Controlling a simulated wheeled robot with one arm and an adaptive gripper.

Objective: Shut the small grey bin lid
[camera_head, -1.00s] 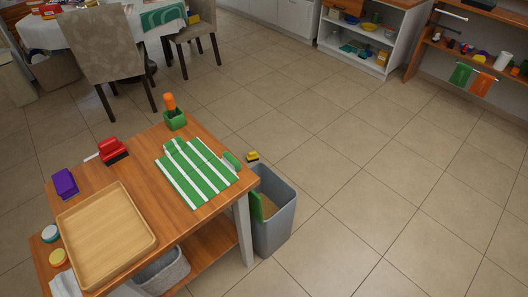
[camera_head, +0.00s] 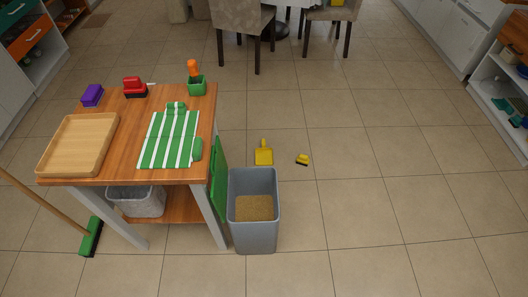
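The grey bin (camera_head: 254,222) stands upright on the floor at the right end of the wooden table. Its top is open, and something tan shows inside. A green lid (camera_head: 219,182) stands near vertical at the bin's left rim, beside the table's right edge, and reaches above the rim. Its lower part is partly hidden by the table leg and bin. My gripper is not in view.
The wooden table (camera_head: 126,164) holds a tray (camera_head: 79,143), a green striped cloth (camera_head: 170,140), and brushes. A yellow dustpan (camera_head: 263,155) and a small yellow brush (camera_head: 302,159) lie behind the bin. A green broom (camera_head: 91,237) leans at left. Floor right of the bin is clear.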

